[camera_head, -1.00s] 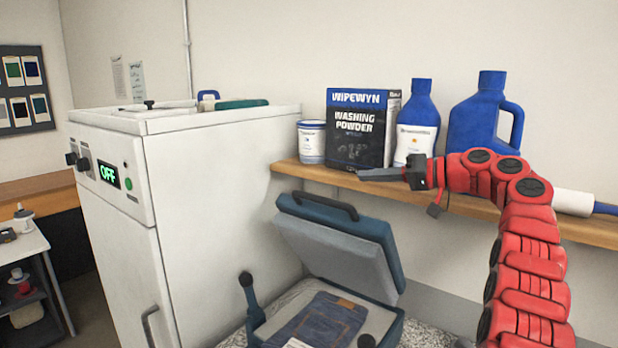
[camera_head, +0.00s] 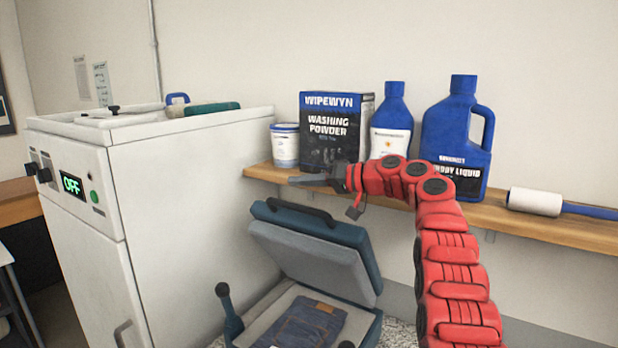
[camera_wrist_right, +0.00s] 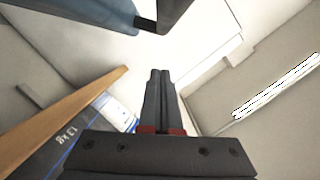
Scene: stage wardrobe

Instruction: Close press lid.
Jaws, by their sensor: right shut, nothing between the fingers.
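The press (camera_head: 364,332) stands at the bottom middle of the head view, its blue-grey lid (camera_head: 318,252) tilted open with a dark handle (camera_head: 300,212) along its top edge. Folded blue jeans (camera_head: 308,324) lie on the press bed. My right gripper (camera_head: 308,179) is shut and empty, pointing left above and behind the lid, in front of the shelf. In the right wrist view its fingers (camera_wrist_right: 160,95) are together, and part of the blue lid (camera_wrist_right: 75,15) shows at the top left. My left gripper is not in view.
A wooden shelf (camera_head: 560,233) behind my right arm holds a washing powder box (camera_head: 334,135), a white tub (camera_head: 285,148), two blue bottles (camera_head: 391,125) and a lint roller (camera_head: 535,202). A white machine (camera_head: 190,200) reading OFF stands close on the left.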

